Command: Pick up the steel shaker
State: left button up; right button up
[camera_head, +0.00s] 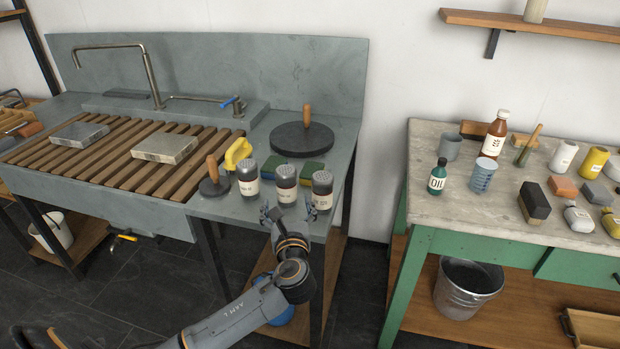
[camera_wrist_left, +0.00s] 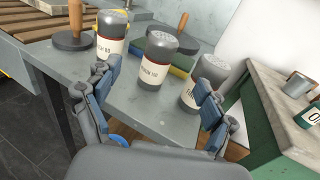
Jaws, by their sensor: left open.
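Three steel shakers with grey perforated lids and pale labels stand upright near the front edge of the grey sink counter: a left shaker (camera_head: 247,178), a middle shaker (camera_head: 286,184) and a right shaker (camera_head: 322,191). My left gripper (camera_head: 287,212) is open and empty just in front of the middle shaker, at the counter's edge. In the left wrist view, the middle shaker (camera_wrist_left: 156,62) shows between the open fingers (camera_wrist_left: 158,88), apart from them. The left shaker (camera_wrist_left: 112,36) is behind the left finger; the right shaker (camera_wrist_left: 205,80) is partly hidden by the right finger.
A wooden-handled disc (camera_head: 214,186), a yellow object (camera_head: 238,153) and green-topped sponges (camera_head: 314,170) lie close around the shakers. A larger dark disc with a wooden handle (camera_head: 302,138) is behind. A green-framed table (camera_head: 440,212) with bottles stands right, across a gap.

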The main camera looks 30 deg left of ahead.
aim_at(286, 173)
pick_arm(q)
jog(key=x, duration=0.8)
jog(key=shift+a, duration=0.15)
jog(key=shift+w+d+x, duration=0.1)
jog(key=shift+d+x, duration=0.05)
jog(key=shift+x, duration=1.3)
jog(key=shift+w+d+x, duration=0.15)
jog(key=shift+x, duration=1.3)
jog(key=shift+r, duration=0.1)
jog(key=c, duration=1.4)
